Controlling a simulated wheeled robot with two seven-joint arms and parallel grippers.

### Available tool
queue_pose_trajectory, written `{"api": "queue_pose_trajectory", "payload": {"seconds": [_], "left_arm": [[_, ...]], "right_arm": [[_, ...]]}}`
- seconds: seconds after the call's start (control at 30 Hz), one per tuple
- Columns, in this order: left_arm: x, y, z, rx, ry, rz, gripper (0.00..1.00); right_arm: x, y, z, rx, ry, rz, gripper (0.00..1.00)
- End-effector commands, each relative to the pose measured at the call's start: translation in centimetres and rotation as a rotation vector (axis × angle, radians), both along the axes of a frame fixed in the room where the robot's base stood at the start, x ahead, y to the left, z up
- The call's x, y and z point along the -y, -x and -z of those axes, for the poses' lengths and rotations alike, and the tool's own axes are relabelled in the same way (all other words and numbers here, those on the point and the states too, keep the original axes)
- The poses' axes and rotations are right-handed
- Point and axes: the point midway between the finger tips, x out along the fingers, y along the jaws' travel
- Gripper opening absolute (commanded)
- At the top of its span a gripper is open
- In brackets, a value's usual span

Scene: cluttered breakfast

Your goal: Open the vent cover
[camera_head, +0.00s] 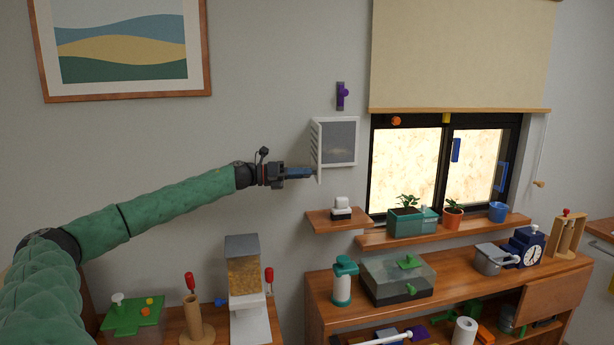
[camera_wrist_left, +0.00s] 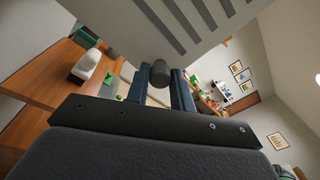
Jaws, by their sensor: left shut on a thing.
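The vent on the wall has a white frame (camera_head: 357,160) around a dark opening (camera_head: 340,142). Its white slatted cover (camera_head: 317,145) stands out from the wall at the left side of the frame, swung open. My left gripper (camera_head: 312,173) is at the lower part of the cover. In the left wrist view the slatted cover (camera_wrist_left: 190,22) fills the top, and the two blue fingers of my left gripper (camera_wrist_left: 160,85) are shut on a dark round knob (camera_wrist_left: 160,72) at the cover's edge. My right gripper is in neither view.
A small wooden shelf (camera_head: 325,224) with a white-topped item (camera_head: 341,207) is below the vent. A purple wall hook (camera_head: 342,96) is above it. The window (camera_head: 410,160) and its sill with potted plants are to the right. A cereal dispenser (camera_head: 243,275) stands below my left arm.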

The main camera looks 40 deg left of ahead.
Motion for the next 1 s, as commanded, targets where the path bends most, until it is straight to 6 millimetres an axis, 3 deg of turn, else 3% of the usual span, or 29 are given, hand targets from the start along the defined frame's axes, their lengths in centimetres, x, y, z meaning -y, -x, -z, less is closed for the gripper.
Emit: {"api": "queue_pose_trajectory", "payload": {"seconds": [0.07, 0.13, 0.4, 1.0], "left_arm": [[-0.8, 0.0, -0.2, 0.006, 0.003, 0.038, 0.0], [-1.3, 0.1, -0.2, 0.006, 0.003, 0.073, 0.0], [-2.6, 0.5, -0.3, 0.006, 0.002, 0.163, 0.0], [-3.0, 0.6, -0.4, 0.006, 0.002, 0.195, 0.0]], "right_arm": [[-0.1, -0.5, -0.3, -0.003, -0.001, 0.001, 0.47], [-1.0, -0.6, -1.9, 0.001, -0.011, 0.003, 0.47], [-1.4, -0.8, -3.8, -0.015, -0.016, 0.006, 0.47], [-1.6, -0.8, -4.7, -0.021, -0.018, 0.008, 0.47]]}}
